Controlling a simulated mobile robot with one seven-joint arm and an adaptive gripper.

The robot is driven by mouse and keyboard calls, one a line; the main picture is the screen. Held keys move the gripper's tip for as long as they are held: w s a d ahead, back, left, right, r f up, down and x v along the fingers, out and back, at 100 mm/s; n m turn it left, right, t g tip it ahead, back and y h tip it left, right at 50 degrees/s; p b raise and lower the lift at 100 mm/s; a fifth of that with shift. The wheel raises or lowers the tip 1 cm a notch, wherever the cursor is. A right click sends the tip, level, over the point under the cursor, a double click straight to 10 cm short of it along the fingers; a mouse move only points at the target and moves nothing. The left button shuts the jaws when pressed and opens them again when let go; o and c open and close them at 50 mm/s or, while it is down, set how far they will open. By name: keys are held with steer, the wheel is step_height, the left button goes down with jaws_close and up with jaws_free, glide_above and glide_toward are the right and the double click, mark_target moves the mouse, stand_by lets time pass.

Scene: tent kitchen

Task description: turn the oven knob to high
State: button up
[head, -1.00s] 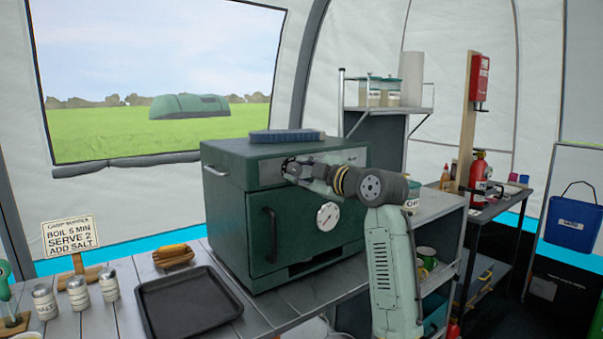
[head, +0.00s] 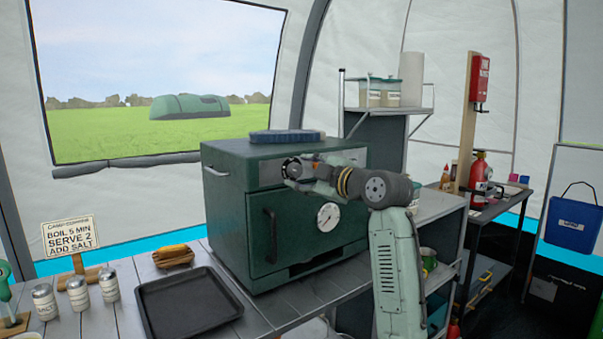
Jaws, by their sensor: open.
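The dark green oven (head: 230,215) stands on the table, its door shut, with a handle and a round dial gauge (head: 328,216) on its front. The oven knob (head: 291,168) is a dark round knob on the upper front panel, partly hidden by my gripper. My gripper (head: 294,174) is open at the panel, its fingers around or right beside the knob. I cannot tell if they touch it. The knob's setting is too small to read.
Shelves (head: 385,107) rise behind my arm.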

steer(key=v, duration=1.1)
